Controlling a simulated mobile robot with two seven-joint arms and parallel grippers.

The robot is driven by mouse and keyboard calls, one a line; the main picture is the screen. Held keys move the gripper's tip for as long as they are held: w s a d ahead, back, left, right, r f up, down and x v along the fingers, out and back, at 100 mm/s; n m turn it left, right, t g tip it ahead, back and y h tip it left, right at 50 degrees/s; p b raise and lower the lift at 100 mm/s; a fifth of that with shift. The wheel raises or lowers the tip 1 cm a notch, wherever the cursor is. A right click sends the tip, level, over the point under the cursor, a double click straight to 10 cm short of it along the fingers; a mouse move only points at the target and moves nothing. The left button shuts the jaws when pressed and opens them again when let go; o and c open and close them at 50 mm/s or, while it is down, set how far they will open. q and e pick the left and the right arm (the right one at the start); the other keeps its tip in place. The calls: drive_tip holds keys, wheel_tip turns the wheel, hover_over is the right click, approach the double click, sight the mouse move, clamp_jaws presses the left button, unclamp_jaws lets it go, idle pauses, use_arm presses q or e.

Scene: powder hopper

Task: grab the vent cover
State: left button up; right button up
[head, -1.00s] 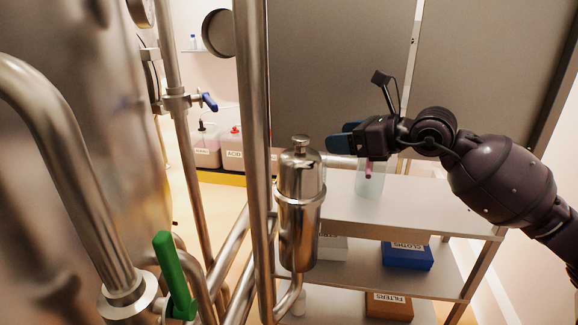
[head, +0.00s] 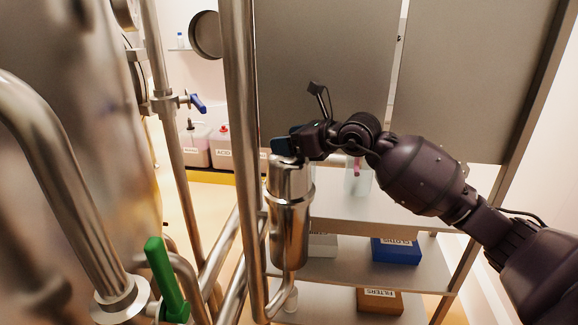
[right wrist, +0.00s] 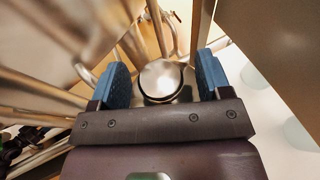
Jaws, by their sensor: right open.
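The steel vent canister (head: 290,225) stands upright on a bent pipe in the middle of the head view. I take its top part (head: 290,178) to be the vent cover; my right gripper hides its upper end there. My right gripper (head: 284,147) is at the canister's top, reaching in from the right. In the right wrist view a round steel top (right wrist: 160,80) shows between the two blue fingers (right wrist: 162,82), with gaps on both sides. The gripper is open and holds nothing. My left gripper does not show.
A vertical steel pipe (head: 243,120) runs close to the left of the canister. A shelf unit (head: 395,212) stands behind it, with a blue box (head: 396,251) and a brown FILTERS box (head: 380,301). A green-handled valve (head: 165,280) is at lower left.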

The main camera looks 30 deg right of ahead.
drive_tip(key=shift+w+f, duration=0.1)
clamp_jaws()
idle(0.4)
drive_tip(key=shift+r, duration=0.2)
